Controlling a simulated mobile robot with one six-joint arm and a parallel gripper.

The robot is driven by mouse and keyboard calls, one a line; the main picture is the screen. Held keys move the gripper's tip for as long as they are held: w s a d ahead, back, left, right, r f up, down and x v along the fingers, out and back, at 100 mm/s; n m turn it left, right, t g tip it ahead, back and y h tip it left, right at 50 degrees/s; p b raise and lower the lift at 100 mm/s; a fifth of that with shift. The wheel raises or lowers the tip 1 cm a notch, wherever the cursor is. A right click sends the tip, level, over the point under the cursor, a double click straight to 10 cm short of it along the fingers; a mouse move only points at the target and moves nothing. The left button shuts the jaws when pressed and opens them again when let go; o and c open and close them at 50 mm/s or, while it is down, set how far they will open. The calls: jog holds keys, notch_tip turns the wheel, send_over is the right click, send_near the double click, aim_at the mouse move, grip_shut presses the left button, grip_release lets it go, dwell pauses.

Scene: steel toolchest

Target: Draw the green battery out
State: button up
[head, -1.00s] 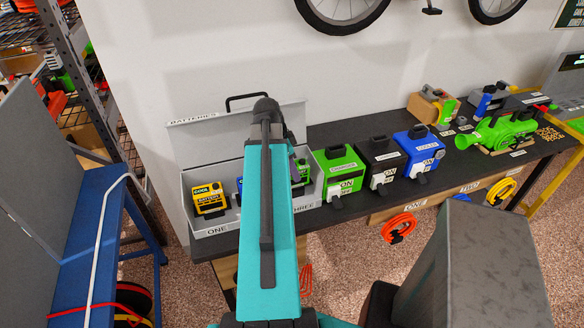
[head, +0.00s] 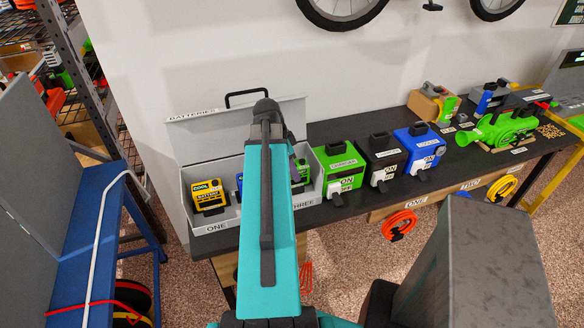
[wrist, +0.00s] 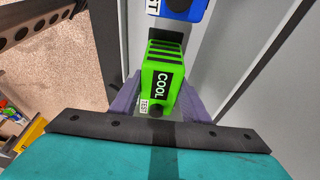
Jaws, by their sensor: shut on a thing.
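The green battery (wrist: 160,82), with a black COOL label and a small white TEST tag, stands between the purple fingers of my gripper (wrist: 162,98) in the wrist view. My gripper is shut on it. In the head view only a sliver of the green battery (head: 304,168) shows to the right of my teal arm, which hides most of it and the gripper. The battery is at the right part of the grey box marked BATTERIES (head: 222,224), by the THREE label. How far it sits in its slot cannot be told.
A yellow battery (head: 208,196) stands in the box's left part. A blue battery (wrist: 180,8) is close to the green one. The raised lid (head: 205,133) is behind. Green (head: 338,168), black (head: 382,160) and blue (head: 418,150) chargers stand just right of the box.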

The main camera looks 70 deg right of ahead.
jog(key=shift+f, duration=0.15)
jog(key=o, duration=1.6)
jog(key=shift+b+v, duration=1.6)
jog(key=shift+v, duration=5.35)
